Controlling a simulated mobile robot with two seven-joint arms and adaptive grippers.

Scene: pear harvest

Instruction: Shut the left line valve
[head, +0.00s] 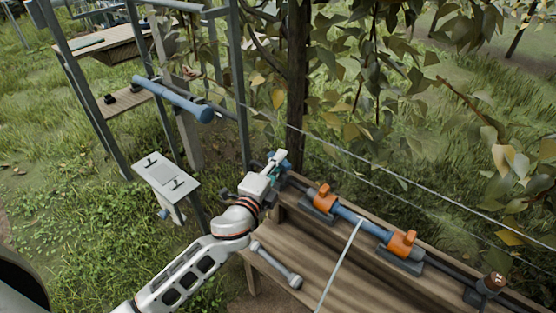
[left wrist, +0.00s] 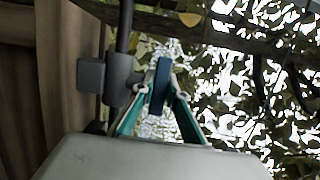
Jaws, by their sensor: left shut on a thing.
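The left line valve has a blue lever handle (head: 286,166), seen at the left end of the dark pipe on the bench. My left gripper (head: 276,167) is at this handle. In the left wrist view, the teal-padded fingers of the gripper (left wrist: 160,92) are shut on the blue handle (left wrist: 161,77), one finger on each side. The grey valve body (left wrist: 112,79) sits just left of the fingers, on a dark pipe (left wrist: 125,25). The handle's exact angle to the pipe is hard to tell. My right gripper is not in view.
Orange clamps (head: 325,197) and (head: 403,243) hold a blue pipe piece along the wooden bench (head: 330,277). A tree trunk and wires stand behind. A metal frame with a white panel (head: 166,177) is at left.

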